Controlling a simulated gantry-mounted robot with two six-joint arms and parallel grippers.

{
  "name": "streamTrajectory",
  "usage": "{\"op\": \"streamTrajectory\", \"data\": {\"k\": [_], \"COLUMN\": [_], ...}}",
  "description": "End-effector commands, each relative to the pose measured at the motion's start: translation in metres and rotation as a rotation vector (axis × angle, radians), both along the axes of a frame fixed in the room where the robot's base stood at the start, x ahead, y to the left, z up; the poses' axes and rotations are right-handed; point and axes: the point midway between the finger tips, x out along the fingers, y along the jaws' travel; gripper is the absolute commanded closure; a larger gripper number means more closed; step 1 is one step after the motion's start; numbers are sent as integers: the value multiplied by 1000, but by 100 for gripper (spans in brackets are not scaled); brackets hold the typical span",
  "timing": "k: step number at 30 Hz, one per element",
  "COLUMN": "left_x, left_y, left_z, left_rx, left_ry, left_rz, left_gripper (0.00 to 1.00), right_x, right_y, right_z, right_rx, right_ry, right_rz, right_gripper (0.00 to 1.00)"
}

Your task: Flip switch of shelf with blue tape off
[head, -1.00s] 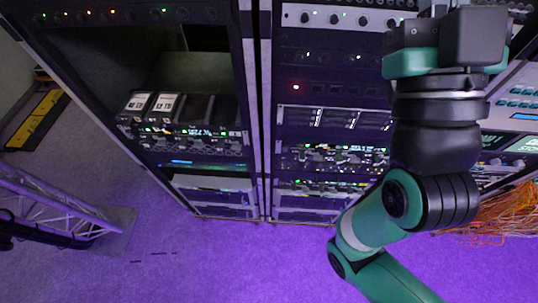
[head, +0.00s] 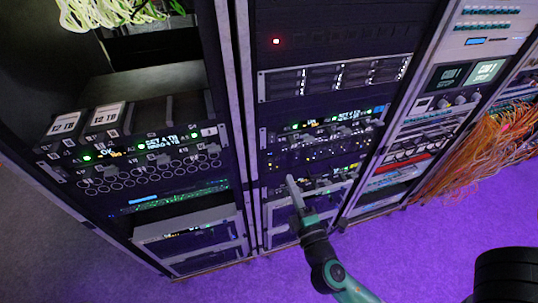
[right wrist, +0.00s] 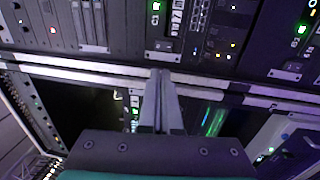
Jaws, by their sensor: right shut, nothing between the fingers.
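My right gripper (head: 292,181) is shut and empty, in front of the lower part of the middle rack. In the right wrist view its closed fingers (right wrist: 160,75) overlap a light horizontal shelf edge (right wrist: 75,77); I cannot tell whether they touch it. Near it in the head view are shelf units with green and white lights (head: 320,150). No switch can be made out clearly. No blue tape is certain; a small bright blue strip (head: 143,200) shows low on the left rack, and may be a light. My left gripper is out of view.
Drive units labelled 12 TB (head: 103,115) sit in the left rack. Orange cables (head: 480,150) hang at the right rack. A red light (head: 276,41) glows high on the middle rack. Purple-lit floor (head: 420,240) is open in front.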

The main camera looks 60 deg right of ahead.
Motion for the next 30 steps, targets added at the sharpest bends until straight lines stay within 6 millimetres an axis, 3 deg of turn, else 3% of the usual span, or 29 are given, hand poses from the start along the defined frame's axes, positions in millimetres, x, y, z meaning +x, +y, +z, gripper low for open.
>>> {"op": "streamTrajectory", "data": {"k": [13, 30], "left_x": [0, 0], "left_y": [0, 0], "left_z": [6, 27], "left_rx": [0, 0], "left_ry": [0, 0], "left_rz": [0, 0], "left_gripper": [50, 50], "right_x": [9, 86], "right_y": [-9, -89], "right_z": [5, 19], "right_rx": [1, 1], "right_ry": [-4, -4], "right_rz": [-3, -1], "right_gripper": [100, 100]}}
